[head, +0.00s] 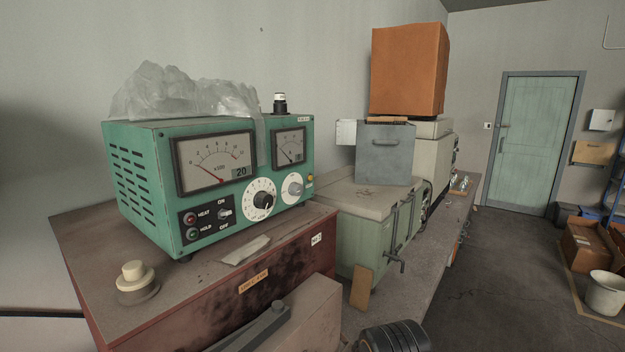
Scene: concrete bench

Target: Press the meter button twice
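The green meter (215,180) stands on a dark red cabinet top at the left. Its front has a large dial reading near the low end, a smaller dial, a black knob, a white knob and a toggle switch. A cream push button (134,270) on a round grey base stands apart, in front of the meter at the left. A small yellow button (309,181) sits at the meter's right front edge. I cannot tell my gripper's fingers anywhere in this view.
Crumpled clear plastic (165,92) and a black-and-white knob (280,103) lie on top of the meter. A folded paper (246,250) lies before it. A pale green box (365,225), a grey case (385,152) and an orange box (409,70) stand to the right.

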